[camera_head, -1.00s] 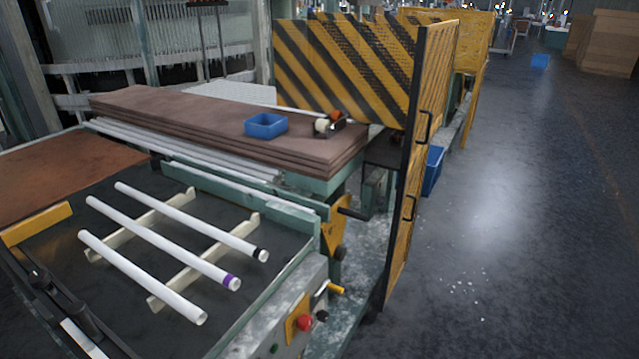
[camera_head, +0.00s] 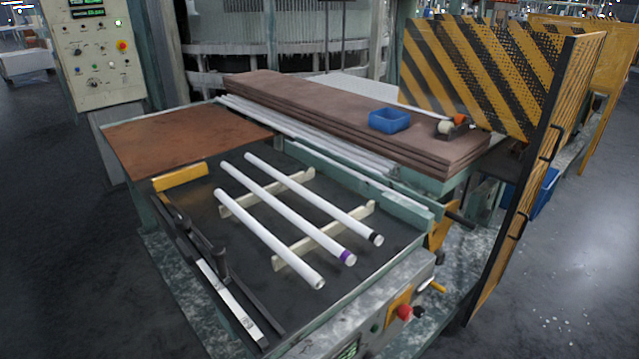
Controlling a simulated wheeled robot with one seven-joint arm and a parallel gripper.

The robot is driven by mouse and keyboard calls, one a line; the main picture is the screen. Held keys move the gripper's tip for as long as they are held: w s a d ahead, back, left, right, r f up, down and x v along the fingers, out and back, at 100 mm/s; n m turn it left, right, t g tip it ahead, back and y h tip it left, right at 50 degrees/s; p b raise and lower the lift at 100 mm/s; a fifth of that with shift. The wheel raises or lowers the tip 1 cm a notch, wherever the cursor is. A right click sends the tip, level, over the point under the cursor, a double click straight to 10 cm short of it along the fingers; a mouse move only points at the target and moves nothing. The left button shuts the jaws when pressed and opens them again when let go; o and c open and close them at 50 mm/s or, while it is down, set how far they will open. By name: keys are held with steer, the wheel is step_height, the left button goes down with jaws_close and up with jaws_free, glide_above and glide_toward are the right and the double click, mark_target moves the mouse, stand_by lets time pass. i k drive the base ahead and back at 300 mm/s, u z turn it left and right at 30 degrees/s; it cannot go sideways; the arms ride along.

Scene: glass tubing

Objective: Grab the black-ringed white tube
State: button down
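Three white tubes lie side by side across two cream rails on a dark machine bed. The black-ringed white tube (camera_head: 313,199) is the one farthest right, with its black ring at the near right end. The purple-ringed tube (camera_head: 286,210) lies in the middle. A tube with no coloured ring visible (camera_head: 266,238) lies at the left. The tubes are apart from each other. My gripper is not in view.
The cream rails (camera_head: 330,235) rest on the dark bed (camera_head: 345,290). Brown boards (camera_head: 330,115) with a blue bin (camera_head: 389,120) lie behind. A striped yellow-black guard (camera_head: 485,75) stands right. A control panel (camera_head: 95,55) stands at the back left. Grey floor is open at left.

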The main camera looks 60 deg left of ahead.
mark_target(373, 237)
steer(key=u, duration=2.5)
steer(key=k, duration=1.3)
steer(key=z, duration=0.65)
steer(key=i, duration=0.95)
steer(key=z, duration=0.3)
steer(key=i, duration=1)
steer(key=u, duration=1)
steer(key=i, duration=0.65)
steer(key=u, duration=0.6)
